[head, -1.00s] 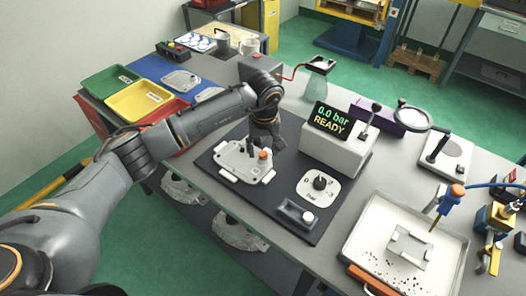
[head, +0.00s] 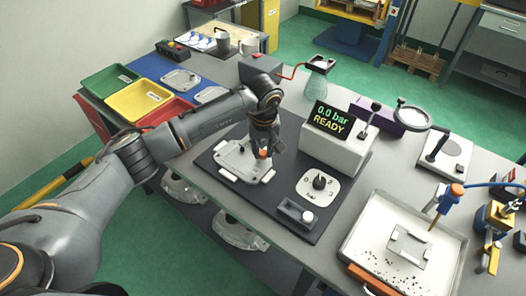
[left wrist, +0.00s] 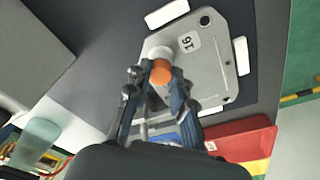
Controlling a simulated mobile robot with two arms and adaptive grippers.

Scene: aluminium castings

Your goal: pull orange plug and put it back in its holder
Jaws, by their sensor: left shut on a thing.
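The aluminium casting (head: 236,161) lies on the dark mat, with white clamps along its edges. In the left wrist view the casting (left wrist: 211,63) bears a label reading 16. The orange plug (head: 263,154) is at its right part; the wrist view shows the plug's orange head (left wrist: 161,74) between the fingertips, with a pale round part just beyond. My left gripper (head: 264,146) points down and is shut on the plug. I cannot tell whether the plug is still fully seated. A dark block (head: 289,210) with a pale round knob is at the mat's front. My right gripper is not in view.
A tester box (head: 337,151) reading "0.0 bar READY" stands behind the mat (head: 270,197). A pale plate with a black knob (head: 319,182) lies right of the casting. A white tray (head: 455,262) is at the right; coloured bins (head: 146,99) are at the left.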

